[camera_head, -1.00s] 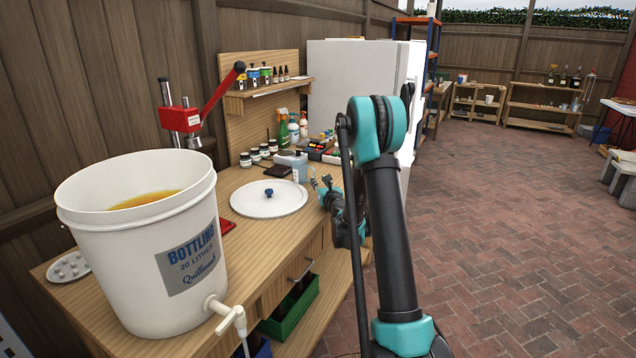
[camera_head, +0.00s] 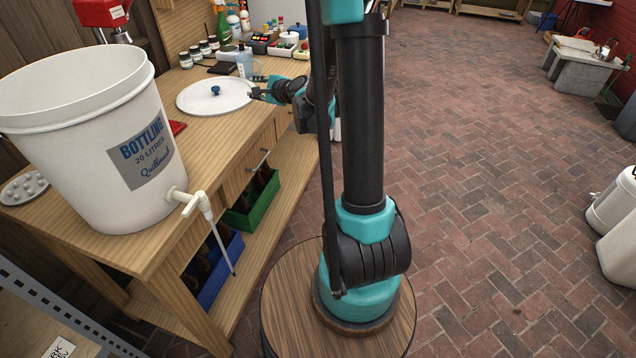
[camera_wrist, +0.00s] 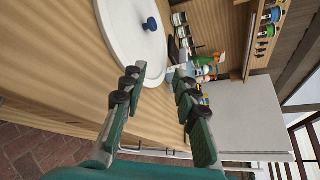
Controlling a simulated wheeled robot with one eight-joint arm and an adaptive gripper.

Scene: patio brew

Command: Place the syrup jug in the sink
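A small clear bluish container (camera_head: 245,63) stands on the wooden bench behind the white lid. It may be the syrup jug, but I read no label on it. My gripper (camera_head: 258,94) is over the bench's right edge, beside the lid and just in front of this container. In the wrist view my gripper's two fingers (camera_wrist: 158,76) are spread apart with nothing held between them. A pale bluish shape (camera_wrist: 173,73) shows beyond the fingertips. A grey block-like basin (camera_head: 580,65) at the far right may be the sink; its inside is unclear.
A white bottling bucket (camera_head: 85,150) with a tap stands on the bench at left. The white lid (camera_head: 200,100) with a blue knob lies flat. Jars, spray bottles and small boxes crowd the bench's back. White containers (camera_head: 615,215) stand at right; the brick floor between is open.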

